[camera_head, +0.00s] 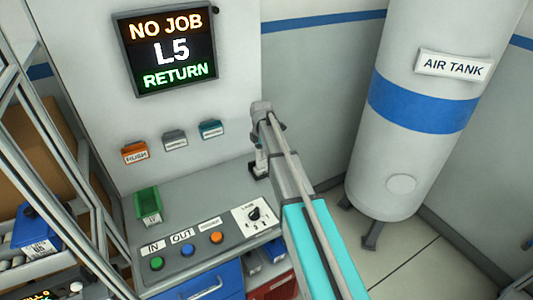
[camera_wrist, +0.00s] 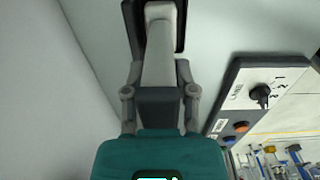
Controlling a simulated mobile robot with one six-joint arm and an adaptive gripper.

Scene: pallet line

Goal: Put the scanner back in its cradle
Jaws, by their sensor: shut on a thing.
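In the head view my gripper (camera_head: 258,167) hangs from the end of my arm, at the right end of the grey console, close to the wall. In the wrist view my gripper (camera_wrist: 158,25) is shut on a light grey piece (camera_wrist: 160,55) between its dark fingers. I take this piece to be the scanner, though its full shape is hidden. Dark parts surround its upper end, and I cannot tell whether they are fingers or scanner. I cannot make out the cradle in either view, nor whether the held piece touches anything.
Three wall holders (camera_head: 175,140) hang below a screen (camera_head: 167,48) reading "NO JOB L5 RETURN". An air tank (camera_head: 420,110) stands right.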

